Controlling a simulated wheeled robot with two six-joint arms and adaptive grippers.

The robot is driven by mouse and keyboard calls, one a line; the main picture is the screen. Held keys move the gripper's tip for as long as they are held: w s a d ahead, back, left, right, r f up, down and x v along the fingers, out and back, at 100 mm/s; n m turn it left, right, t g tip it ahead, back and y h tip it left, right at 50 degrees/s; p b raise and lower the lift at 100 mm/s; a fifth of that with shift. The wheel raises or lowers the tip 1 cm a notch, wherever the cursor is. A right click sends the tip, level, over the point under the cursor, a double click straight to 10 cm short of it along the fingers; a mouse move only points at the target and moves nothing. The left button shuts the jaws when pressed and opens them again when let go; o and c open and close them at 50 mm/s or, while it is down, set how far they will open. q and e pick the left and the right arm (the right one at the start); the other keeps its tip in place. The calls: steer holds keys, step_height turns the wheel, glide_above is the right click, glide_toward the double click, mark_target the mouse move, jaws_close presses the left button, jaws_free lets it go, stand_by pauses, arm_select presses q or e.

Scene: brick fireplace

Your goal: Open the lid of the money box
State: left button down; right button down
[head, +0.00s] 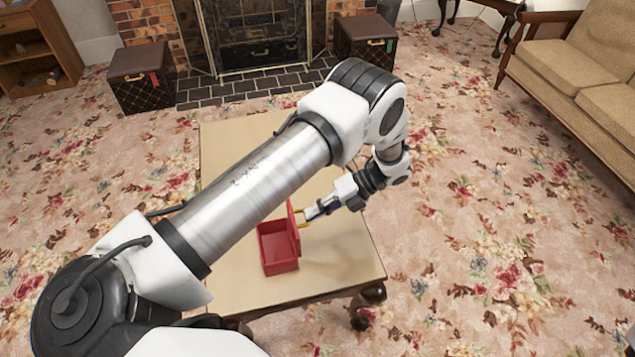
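The red money box (280,262) stands on the wooden table (230,285), below and right of my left forearm. Its lid (293,230) is raised, standing roughly upright along the right side of the box, and the red interior shows from above. A small yellow part, perhaps a handle, shows on the lid's right side. My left gripper (309,213) is just right of the lid, with its fingertips at or very near the yellow part. The fingers are too small to tell whether they are open or shut, or touching. My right gripper is out of view.
My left arm covers much of the table's middle. The table's right part is bare. Patterned carpet surrounds it. A dark trunk (140,85) and another trunk (366,45) flank the fireplace (255,35). A tan sofa (585,75) stands at the right.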

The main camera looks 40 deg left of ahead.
arm_select(q)
steer(key=c, duration=1.5)
jaws_free()
steer(key=shift+f, duration=0.5)
steer(key=shift+c, duration=0.2)
steer(key=o, duration=0.3)
steer(key=shift+a+f, duration=0.1)
steer(key=v, duration=1.2)
steer(key=shift+s+r, duration=0.15)
steer(key=shift+r, duration=0.1)
steer(key=shift+a, duration=0.15)
